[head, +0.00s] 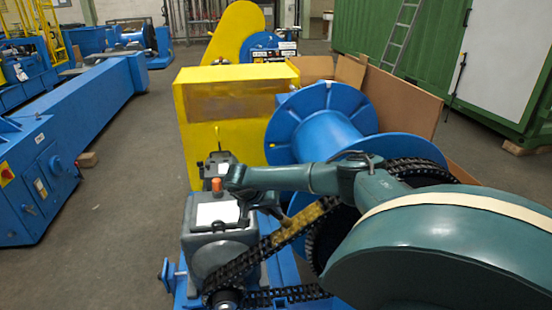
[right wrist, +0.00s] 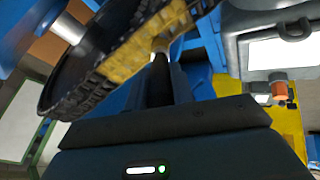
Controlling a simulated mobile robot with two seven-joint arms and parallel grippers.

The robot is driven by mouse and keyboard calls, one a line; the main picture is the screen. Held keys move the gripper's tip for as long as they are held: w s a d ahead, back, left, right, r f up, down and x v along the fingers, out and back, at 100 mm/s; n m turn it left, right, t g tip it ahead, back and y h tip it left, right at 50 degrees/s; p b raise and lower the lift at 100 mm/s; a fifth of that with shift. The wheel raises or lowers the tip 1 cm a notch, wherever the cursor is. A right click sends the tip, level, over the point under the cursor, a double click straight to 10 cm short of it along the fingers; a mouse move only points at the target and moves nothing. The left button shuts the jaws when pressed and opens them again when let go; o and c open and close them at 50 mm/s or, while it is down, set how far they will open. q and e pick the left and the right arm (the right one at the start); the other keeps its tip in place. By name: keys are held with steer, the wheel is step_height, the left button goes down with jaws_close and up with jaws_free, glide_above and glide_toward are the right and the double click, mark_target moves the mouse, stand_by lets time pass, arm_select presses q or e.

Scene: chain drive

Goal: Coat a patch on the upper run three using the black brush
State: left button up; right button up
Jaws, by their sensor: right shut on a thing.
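The black chain (head: 240,264) runs slanting from a small sprocket (head: 225,298) up to a large dark sprocket (head: 318,240). A yellow coated patch (head: 304,221) covers part of its upper run; the yellow patch (right wrist: 130,55) also shows in the right wrist view. My right gripper (head: 272,207) is over the upper run, shut on the black brush (right wrist: 159,82). The brush's pale tip (right wrist: 160,46) is at the yellow patch and appears to touch the chain. In the head view my arm hides part of the gripper and chain. My left gripper is not in view.
A grey gearbox (head: 222,255) with an orange cap (head: 216,184) stands left of the chain. A blue spool (head: 322,132) and a yellow housing (head: 196,135) are behind. Open floor (head: 125,215) lies left, before a long blue machine (head: 75,110).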

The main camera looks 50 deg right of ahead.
steer(key=w+a+f+b, duration=0.4)
steer(key=b, duration=0.1)
steer(key=shift+a+f, duration=0.35)
steer(key=shift+f, duration=0.05)
stand_by(0.5)
steer(key=shift+w+a+r+p, duration=0.35)
steer(key=shift+w+a+r, duration=0.1)
steer(key=shift+r, duration=0.35)
steer(key=shift+w+a+r+p, duration=0.3)
steer(key=shift+a+r+p, duration=0.15)
steer(key=shift+r, duration=0.3)
steer(key=shift+w+a+r+p, duration=0.3)
steer(key=shift+w+a+r, duration=0.15)
steer(key=shift+r, duration=0.35)
steer(key=shift+w+a+r+p, duration=0.2)
steer(key=shift+w+a+r, duration=0.15)
steer(key=shift+r, duration=0.25)
steer(key=shift+w+a+r+p, duration=0.25)
steer(key=shift+a+r, duration=0.15)
steer(key=shift+r, duration=0.15)
